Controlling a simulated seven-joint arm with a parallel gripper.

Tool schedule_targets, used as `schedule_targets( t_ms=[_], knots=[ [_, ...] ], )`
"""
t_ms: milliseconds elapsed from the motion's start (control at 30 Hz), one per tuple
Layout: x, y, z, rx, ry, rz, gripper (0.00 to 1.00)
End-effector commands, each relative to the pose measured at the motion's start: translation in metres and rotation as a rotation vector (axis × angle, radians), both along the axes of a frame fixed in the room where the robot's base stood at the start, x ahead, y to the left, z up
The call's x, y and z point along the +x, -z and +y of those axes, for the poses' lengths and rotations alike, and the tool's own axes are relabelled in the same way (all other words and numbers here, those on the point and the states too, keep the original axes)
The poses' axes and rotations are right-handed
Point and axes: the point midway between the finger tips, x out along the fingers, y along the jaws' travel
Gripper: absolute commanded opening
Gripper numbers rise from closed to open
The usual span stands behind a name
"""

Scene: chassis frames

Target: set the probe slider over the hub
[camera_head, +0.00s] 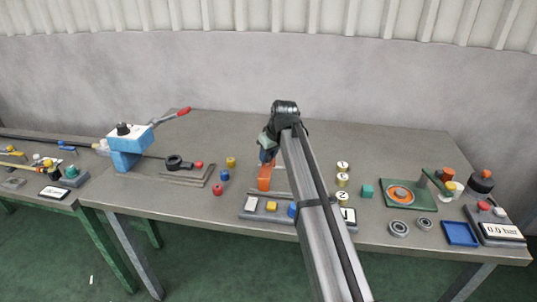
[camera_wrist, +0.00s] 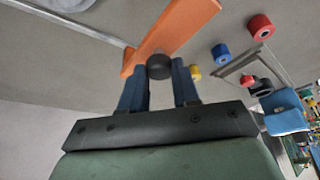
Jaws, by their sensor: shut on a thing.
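The orange slider (camera_head: 264,180) sits at the rear of the grey unit with the rail in the middle of the table, partly hidden by my arm. In the wrist view the orange slider (camera_wrist: 190,28) is a long bar with a dark round knob (camera_wrist: 159,66). My gripper (camera_wrist: 160,84) has its blue fingers on both sides of this knob and is shut on it. In the head view my gripper (camera_head: 268,156) is just above the orange slider. A pale round part (camera_wrist: 68,4) is cut off at the wrist view's top left; I cannot tell if it is the hub.
A metal rail (camera_wrist: 75,22) runs beside the slider. A yellow button (camera_head: 272,207) is on the unit's front.

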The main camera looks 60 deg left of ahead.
Motion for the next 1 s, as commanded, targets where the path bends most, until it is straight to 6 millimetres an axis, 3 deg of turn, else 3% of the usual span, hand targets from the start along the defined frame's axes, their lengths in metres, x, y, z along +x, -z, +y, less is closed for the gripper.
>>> schedule_targets(
  t_ms=[200, 567, 667, 1000],
  knots=[
    [0.0, 0.0, 0.0, 0.0, 0.0, 0.0, 0.01],
    [0.001, 0.0, -0.002, 0.0, 0.0, 0.0, 0.0],
    [0.01, 0.0, -0.011, -0.001, 0.003, 0.0, 0.0],
    [0.068, 0.0, -0.069, 0.0, 0.004, 0.0, 0.0]
  ],
)
